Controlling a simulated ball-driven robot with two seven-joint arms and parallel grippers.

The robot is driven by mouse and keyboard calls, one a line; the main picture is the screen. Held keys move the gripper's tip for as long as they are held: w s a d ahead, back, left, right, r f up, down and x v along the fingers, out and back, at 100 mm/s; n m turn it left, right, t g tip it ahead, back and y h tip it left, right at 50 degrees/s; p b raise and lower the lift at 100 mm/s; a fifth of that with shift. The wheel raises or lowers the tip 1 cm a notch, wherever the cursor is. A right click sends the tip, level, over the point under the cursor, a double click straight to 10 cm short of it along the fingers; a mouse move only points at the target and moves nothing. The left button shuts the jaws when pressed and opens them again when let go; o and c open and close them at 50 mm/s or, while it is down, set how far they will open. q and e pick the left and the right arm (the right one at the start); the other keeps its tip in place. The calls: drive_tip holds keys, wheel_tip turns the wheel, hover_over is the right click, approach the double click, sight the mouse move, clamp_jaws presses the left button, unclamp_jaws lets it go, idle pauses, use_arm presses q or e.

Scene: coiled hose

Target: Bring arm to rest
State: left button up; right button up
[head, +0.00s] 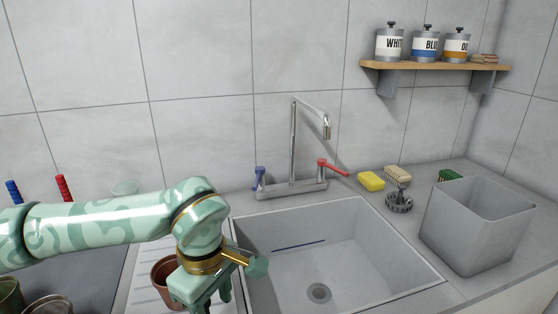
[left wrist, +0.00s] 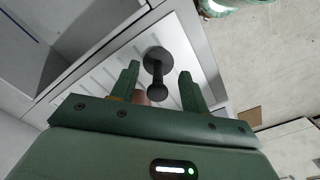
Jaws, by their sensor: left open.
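My left arm comes in from the left in the head view, bent down at the wrist over the white ribbed drainboard (head: 148,290). Its green gripper (head: 205,298) points down beside the sink's left edge; the fingertips are cut off or hidden there. In the left wrist view the left gripper (left wrist: 160,70) has its two fingers apart. A dark grey piece with a round disc and a knob (left wrist: 157,60) shows between the fingers. I cannot tell its distance from them, and nothing appears gripped. My right gripper is in neither view.
The grey sink (head: 385,235) lies right of the gripper, with a faucet (head: 294,145) behind. A terracotta pot (head: 164,275) stands close by the gripper. A grey bin (head: 475,225), yellow sponge (head: 371,181) and brush (head: 397,174) are at right. A shelf (head: 435,66) holds cans.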

use_arm(q)
drive_tip(key=s+d+r+p, duration=0.2)
drive_tip(key=s+d+r, duration=0.2)
drive_tip(key=d+r, duration=0.55)
drive_tip(key=w+a+f+m+b, duration=0.3)
drive_tip(key=a+f+m, duration=0.5)
drive_tip(key=a, duration=0.4)
drive_tip(key=shift+f, duration=0.15)
